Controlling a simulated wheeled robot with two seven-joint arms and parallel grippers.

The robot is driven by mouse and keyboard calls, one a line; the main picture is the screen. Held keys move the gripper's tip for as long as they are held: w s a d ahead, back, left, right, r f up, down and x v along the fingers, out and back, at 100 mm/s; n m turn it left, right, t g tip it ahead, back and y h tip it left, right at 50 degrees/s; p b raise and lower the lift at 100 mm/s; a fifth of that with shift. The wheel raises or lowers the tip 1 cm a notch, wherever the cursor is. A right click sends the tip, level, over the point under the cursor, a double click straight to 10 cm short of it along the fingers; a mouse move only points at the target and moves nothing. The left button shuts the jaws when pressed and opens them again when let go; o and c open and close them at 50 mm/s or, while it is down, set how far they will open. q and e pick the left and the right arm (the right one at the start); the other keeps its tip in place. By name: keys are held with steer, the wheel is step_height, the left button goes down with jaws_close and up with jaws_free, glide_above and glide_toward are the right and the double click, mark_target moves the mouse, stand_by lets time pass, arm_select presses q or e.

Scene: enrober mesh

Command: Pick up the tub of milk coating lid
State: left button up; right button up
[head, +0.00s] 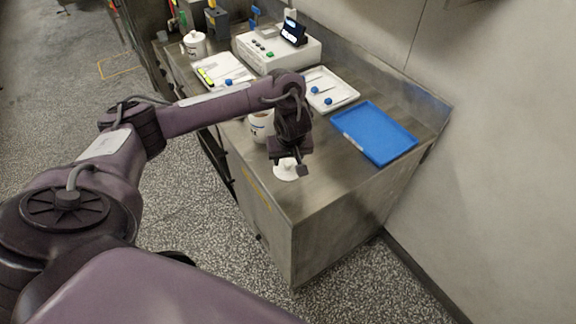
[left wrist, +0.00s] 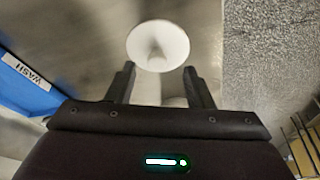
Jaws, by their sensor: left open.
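A white round lid (head: 285,171) with a raised knob lies on the steel counter near its front end. It also shows in the left wrist view (left wrist: 158,46), just beyond the fingertips. My left gripper (head: 291,164) is above the lid in the head view and partly covers it. Its fingers are apart in the left wrist view (left wrist: 160,70), with nothing held between them. A white tub (head: 260,127) with dark print stands behind the lid, partly hidden by my left arm. My right gripper is out of view.
A blue tray (head: 376,132), labelled WASH in the left wrist view, lies right of my gripper. White trays with small tools (head: 331,90) (head: 222,70), a white control box (head: 277,50) and another lidded tub (head: 195,44) stand farther back. The counter's near end is mostly clear.

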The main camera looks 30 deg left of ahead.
mark_target(288, 163)
arm_select(q)
steer(key=b+x, duration=0.1)
steer(key=x, duration=0.2)
steer(key=shift+w+b, duration=0.15)
steer(key=shift+b, duration=0.15)
steer(key=shift+w+a+f, duration=0.15)
steer(key=shift+w+f, duration=0.1)
steer(key=shift+f, duration=0.35)
jaws_close()
steer(key=shift+r, duration=0.15)
